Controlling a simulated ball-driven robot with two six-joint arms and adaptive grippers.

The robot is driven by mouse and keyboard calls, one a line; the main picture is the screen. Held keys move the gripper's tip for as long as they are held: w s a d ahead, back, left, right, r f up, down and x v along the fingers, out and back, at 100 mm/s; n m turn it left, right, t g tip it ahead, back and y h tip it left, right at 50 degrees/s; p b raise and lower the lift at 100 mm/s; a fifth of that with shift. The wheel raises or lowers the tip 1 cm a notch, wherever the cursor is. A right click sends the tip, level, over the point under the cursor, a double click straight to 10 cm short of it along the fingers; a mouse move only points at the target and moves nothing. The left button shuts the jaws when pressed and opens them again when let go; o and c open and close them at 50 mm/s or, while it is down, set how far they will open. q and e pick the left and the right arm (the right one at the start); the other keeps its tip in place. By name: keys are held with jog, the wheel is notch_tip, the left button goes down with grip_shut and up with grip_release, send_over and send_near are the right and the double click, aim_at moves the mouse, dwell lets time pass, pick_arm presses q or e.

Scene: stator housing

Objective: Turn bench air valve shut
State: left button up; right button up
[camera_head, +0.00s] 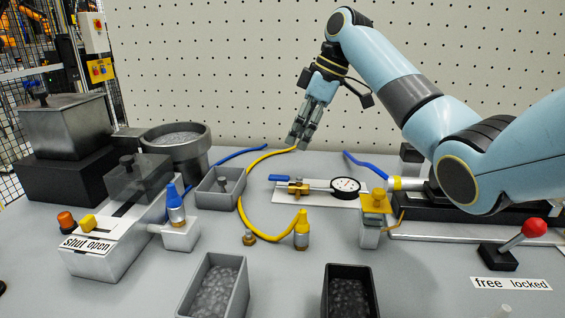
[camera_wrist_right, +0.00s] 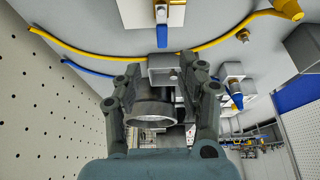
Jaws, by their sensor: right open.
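The bench air valve, a brass body (camera_head: 298,188) with a blue lever (camera_head: 279,178), sits on a white plate beside a round dial gauge (camera_head: 345,186). The lever points left in the head view, along the plate. In the right wrist view the blue lever (camera_wrist_right: 163,36) shows at the top, ahead of the fingers. My right gripper (camera_head: 299,141) hangs above and behind the valve, pointing down, apart from it. Its fingers (camera_wrist_right: 166,76) are spread and hold nothing. My left gripper is out of view.
A yellow hose (camera_head: 245,190) curves left of the valve to a yellow-capped fitting (camera_head: 301,230). A grey bin (camera_head: 220,187) and round bowl (camera_head: 177,150) stand to the left. A red-knobbed lever (camera_head: 534,228) is at right. Pegboard (camera_head: 230,70) closes the back.

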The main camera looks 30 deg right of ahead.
aim_at(279, 176)
jog(key=b+x, duration=0.1)
jog(key=x, duration=0.9)
jog(key=shift+s, duration=0.1)
jog(key=shift+r, duration=0.1)
grip_shut()
